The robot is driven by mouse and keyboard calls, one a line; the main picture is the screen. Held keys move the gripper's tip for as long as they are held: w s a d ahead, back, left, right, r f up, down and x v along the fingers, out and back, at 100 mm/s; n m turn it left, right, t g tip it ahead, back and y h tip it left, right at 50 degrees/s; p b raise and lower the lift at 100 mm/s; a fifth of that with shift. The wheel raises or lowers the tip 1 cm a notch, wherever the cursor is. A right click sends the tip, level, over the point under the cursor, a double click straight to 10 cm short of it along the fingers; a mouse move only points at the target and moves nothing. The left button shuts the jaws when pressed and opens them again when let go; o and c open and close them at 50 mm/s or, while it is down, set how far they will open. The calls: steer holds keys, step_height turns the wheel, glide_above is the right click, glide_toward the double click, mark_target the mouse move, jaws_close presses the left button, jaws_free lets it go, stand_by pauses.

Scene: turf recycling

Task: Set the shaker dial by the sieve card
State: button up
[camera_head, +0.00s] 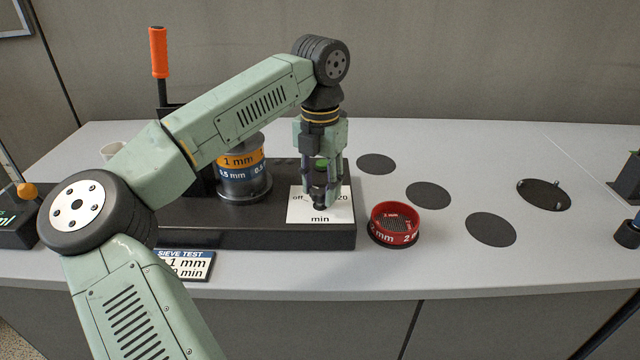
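The shaker (270,237) is a long black base on the bench. My gripper (320,200) points down in front of the plate. Whether its fingers touch or hold the dial cannot be told. Something green shows between the fingers. The sieve card (190,265) lies at the shaker's front edge and reads "SIEVE TEST", "1 mm" and a number of minutes partly hidden by my arm.
A sieve stack (243,175) with orange "1 mm" and blue "0.5 mm" bands stands on the shaker. A red 2 mm sieve (395,224) sits right of it. Dark discs (428,195) lie on the bench.

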steer(key=c, duration=0.7)
steer(key=shift+m, duration=0.3)
steer(key=m, duration=0.5)
steer(key=shift+p, duration=0.3)
steer(key=m, duration=0.5)
steer(key=shift+m+p, duration=0.3)
steer(key=shift+m, duration=0.1)
steer(key=m, duration=0.6)
steer(key=shift+p, duration=0.35)
steer(key=m, duration=0.6)
steer(key=shift+w, duration=0.1)
steer(key=shift+m, duration=0.3)
